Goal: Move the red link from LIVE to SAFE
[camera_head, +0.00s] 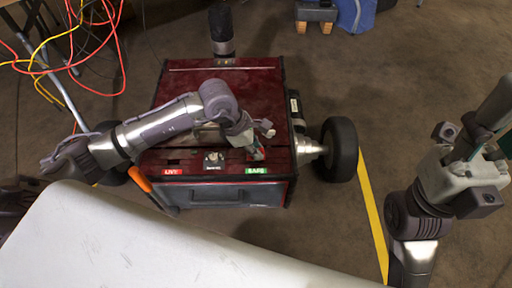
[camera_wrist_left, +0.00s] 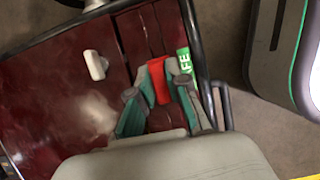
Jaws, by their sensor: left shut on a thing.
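The red link (camera_wrist_left: 158,80) is between the green-padded fingers of my left gripper (camera_wrist_left: 154,98). In the head view my left gripper (camera_head: 257,148) is shut on the link, low over the right part of the dark red box lid, just behind the green SAFE label (camera_head: 256,171). The SAFE label also shows in the left wrist view (camera_wrist_left: 184,62), right beside the link. I cannot tell whether the link is seated. The red LIVE label (camera_head: 172,172) is at the box's front left. My right gripper (camera_head: 467,145) is away at the right, off the box; its opening is unclear.
The dark red box (camera_head: 188,88) has a wheel (camera_head: 339,149) on its right. A knob (camera_head: 213,158) sits between the labels. A white piece (camera_wrist_left: 95,65) lies on the lid. A pale surface (camera_head: 150,245) fills the front. Cables (camera_head: 110,60) hang at the left.

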